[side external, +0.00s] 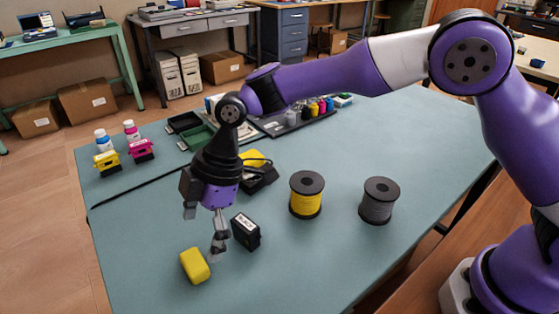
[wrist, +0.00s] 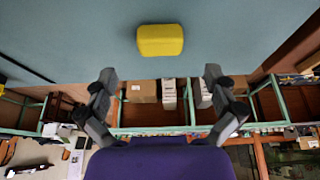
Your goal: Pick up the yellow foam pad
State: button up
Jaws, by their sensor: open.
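The yellow foam pad (side external: 195,265) is a small rounded block lying on the blue-green table near its front left edge. In the wrist view the pad (wrist: 160,40) shows whole at the top centre, beyond the fingertips and between their lines. My gripper (side external: 203,231) points down with its fingers spread and nothing between them. In the side view it hangs just behind the pad, with one fingertip close to the pad's upper right; contact cannot be told. In the wrist view both fingertips of my gripper (wrist: 160,74) stand apart from the pad.
A small black box (side external: 245,231) stands right of the fingers. A yellow spool (side external: 306,195) and a grey spool (side external: 379,200) stand farther right. The table front around the pad is clear.

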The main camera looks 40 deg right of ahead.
aim_at(194, 260)
jog(key=x, duration=0.5)
jog(key=shift+a, duration=0.1)
jog(key=c, duration=1)
